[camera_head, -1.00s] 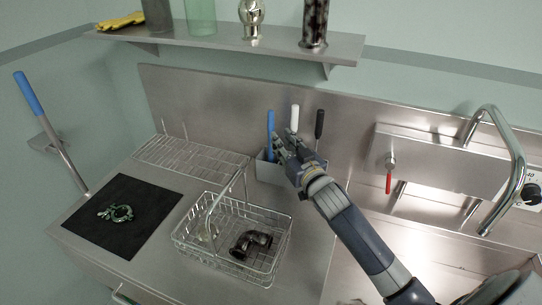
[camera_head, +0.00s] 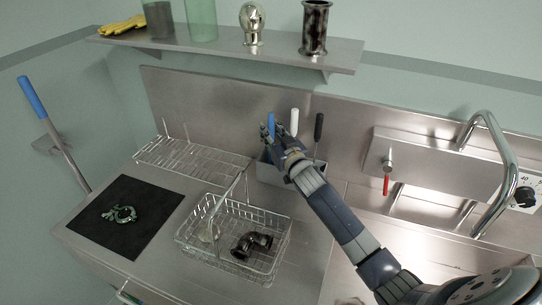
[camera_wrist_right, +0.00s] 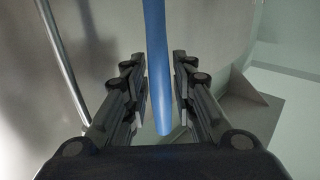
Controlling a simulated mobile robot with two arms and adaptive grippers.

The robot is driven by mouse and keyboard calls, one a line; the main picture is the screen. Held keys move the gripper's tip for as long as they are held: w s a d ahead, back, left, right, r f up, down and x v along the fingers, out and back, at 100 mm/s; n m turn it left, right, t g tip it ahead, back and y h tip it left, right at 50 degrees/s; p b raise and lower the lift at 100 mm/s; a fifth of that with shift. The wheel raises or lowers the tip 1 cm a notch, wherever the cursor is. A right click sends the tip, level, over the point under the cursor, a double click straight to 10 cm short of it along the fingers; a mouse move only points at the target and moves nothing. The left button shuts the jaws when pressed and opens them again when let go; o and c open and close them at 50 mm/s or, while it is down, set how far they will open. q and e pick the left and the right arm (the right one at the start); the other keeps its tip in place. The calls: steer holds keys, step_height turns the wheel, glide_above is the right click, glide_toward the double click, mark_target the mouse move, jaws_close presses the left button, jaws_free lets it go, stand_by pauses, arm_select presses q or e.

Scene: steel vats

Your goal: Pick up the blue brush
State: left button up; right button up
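The blue brush (camera_head: 271,122) stands upright in a grey holder (camera_head: 268,174) against the steel backsplash, with only its upper handle showing above my gripper in the head view. My right gripper (camera_head: 277,137) is at the handle and hides its lower part. In the right wrist view the blue handle (camera_wrist_right: 157,70) runs down between the two open fingers of my right gripper (camera_wrist_right: 159,95), with a small gap on each side. My left gripper is not in view.
A white handle (camera_head: 294,121) and a black handle (camera_head: 318,127) stand in the holder to the right. A wire basket (camera_head: 187,234) with pipe fittings sits in front. A shelf (camera_head: 345,55) hangs above, and a faucet (camera_head: 515,165) stands at right.

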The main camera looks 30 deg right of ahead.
mark_target(272, 115)
jaws_close()
steer(key=shift+r, duration=0.1)
steer(key=r+b, duration=0.1)
steer(key=r, duration=0.7)
steer(key=r+b, duration=0.1)
steer(key=r, duration=0.2)
steer(key=shift+s+r+b, duration=0.25)
steer(key=shift+r+b, duration=0.05)
steer(key=shift+r, duration=0.1)
steer(key=s+a+b, duration=0.1)
steer(key=s+b, duration=0.3)
steer(key=s, duration=1.3)
steer(key=shift+s, duration=0.3)
steer(key=c, duration=0.5)
jaws_free()
steer(key=shift+c, duration=0.2)
jaws_close()
